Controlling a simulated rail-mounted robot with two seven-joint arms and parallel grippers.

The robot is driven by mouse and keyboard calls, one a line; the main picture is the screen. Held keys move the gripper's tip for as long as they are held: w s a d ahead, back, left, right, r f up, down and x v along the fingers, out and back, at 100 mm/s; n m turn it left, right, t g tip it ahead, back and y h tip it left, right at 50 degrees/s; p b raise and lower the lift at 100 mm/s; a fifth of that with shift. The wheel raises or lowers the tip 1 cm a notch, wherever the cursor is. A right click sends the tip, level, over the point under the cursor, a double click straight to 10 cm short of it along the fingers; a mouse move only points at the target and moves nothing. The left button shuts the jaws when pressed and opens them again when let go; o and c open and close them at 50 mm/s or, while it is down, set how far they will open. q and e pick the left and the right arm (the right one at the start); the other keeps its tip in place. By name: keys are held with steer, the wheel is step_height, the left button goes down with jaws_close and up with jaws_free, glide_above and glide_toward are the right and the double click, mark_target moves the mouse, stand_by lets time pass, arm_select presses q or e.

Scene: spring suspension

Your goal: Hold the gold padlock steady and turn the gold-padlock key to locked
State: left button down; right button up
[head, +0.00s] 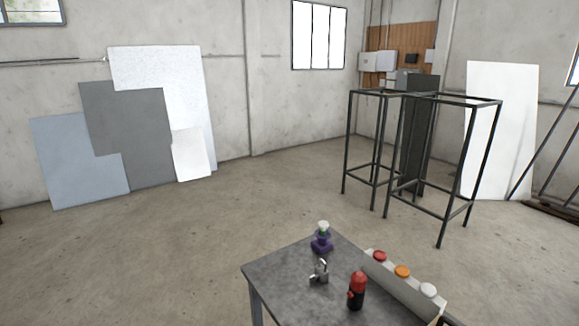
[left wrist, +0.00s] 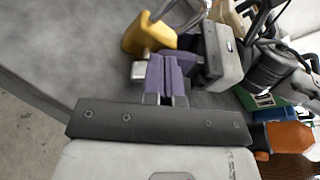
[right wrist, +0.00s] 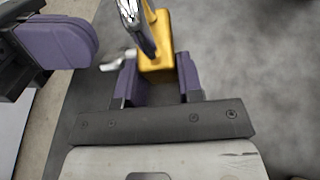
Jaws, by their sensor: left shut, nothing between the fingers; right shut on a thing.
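The gold padlock (right wrist: 155,58) is between the purple fingers of my right gripper (right wrist: 160,80), which is shut on its body. The padlock (left wrist: 143,38) also shows at the top of the left wrist view, beyond the left fingers. A small silver piece (right wrist: 118,62), probably the key, sticks out on the padlock's left side; in the left wrist view a silver piece (left wrist: 138,70) lies just beside the left fingers. My left gripper (left wrist: 165,62) is shut and empty, close to the padlock. Its purple finger (right wrist: 58,42) shows apart from the padlock in the right wrist view. The key's angle is unclear.
Several dark, green and orange items (left wrist: 280,100) crowd the right of the left wrist view. In the head view a grey table (head: 285,265) carries a purple item (head: 321,243), a red and black item (head: 357,292) and a box with coloured tops (head: 400,285). Neither gripper shows there.

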arm_select(q)
steer(key=shift+f, duration=0.4)
steer(key=shift+w+a+f, duration=0.1)
steer(key=shift+a, duration=0.1)
stand_by(0.3)
steer(key=shift+w+a+f, duration=0.2)
steer(key=shift+w+a, duration=0.05)
steer(key=shift+a, duration=0.15)
steer(key=shift+a+f, duration=0.1)
steer(key=shift+f, duration=0.05)
steer(key=shift+w+a+f, duration=0.1)
steer(key=shift+w+f, duration=0.05)
steer(key=shift+f, duration=0.05)
stand_by(0.5)
steer(key=shift+r, duration=0.1)
steer(key=shift+w+a+r, duration=0.1)
steer(key=shift+a+r, duration=0.15)
steer(key=shift+a, duration=0.15)
steer(key=v, duration=0.3)
steer(key=f+v, duration=0.1)
steer(key=v, duration=0.1)
steer(key=shift+s+d+r, duration=0.1)
steer(key=shift+s, duration=0.5)
